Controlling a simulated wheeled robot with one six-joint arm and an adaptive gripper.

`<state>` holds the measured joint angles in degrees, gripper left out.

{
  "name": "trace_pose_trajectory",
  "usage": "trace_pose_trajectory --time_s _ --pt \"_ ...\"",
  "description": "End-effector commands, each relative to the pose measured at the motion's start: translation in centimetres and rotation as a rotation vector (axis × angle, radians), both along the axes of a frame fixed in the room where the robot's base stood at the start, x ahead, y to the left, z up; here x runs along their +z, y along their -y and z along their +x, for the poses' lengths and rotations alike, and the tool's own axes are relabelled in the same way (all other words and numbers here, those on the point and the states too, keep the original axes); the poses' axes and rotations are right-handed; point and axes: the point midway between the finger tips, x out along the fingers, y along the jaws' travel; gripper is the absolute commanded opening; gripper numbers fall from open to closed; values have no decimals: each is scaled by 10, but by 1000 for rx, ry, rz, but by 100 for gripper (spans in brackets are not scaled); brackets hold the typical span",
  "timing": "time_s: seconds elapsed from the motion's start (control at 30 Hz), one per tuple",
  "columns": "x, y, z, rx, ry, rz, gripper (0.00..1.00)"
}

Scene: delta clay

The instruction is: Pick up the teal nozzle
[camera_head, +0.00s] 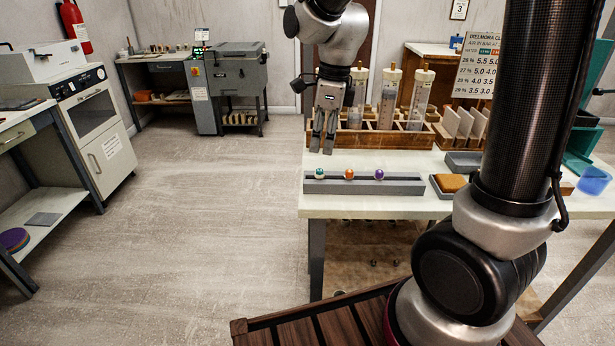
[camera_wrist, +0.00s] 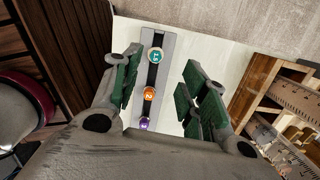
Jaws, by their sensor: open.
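The teal nozzle (camera_head: 319,173) sits at the left end of a grey slotted rack on the table. It has a teal top with a pale rim, and it also shows in the wrist view (camera_wrist: 156,56), farthest from my gripper. In the same rack are an orange nozzle (camera_head: 349,174) in the middle and a purple nozzle (camera_head: 379,174) at the right. My gripper (camera_head: 322,146) is open and empty, pointing down above and behind the rack's left end. In the wrist view its green-padded fingers (camera_wrist: 158,88) are apart, with the rack showing left of the middle between them. No contact shows.
The grey rack (camera_head: 405,187) lies near the table's front edge. Behind it stands a wooden rack (camera_head: 365,138) with several clear cylinders (camera_head: 389,98). To the right are an orange-brown sponge (camera_head: 450,183) in a tray and a blue cup (camera_head: 593,181). The floor at left is clear.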

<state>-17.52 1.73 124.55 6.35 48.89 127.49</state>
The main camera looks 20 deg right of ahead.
Motion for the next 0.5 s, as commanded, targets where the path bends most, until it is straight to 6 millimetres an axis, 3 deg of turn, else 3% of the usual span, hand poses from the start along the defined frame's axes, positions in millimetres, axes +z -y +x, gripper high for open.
trace_pose_trajectory --time_s 0.17,0.5 --pt "-8 -1 0 -94 -11 5 43" --pt "-54 -4 -5 -92 -13 3 43"
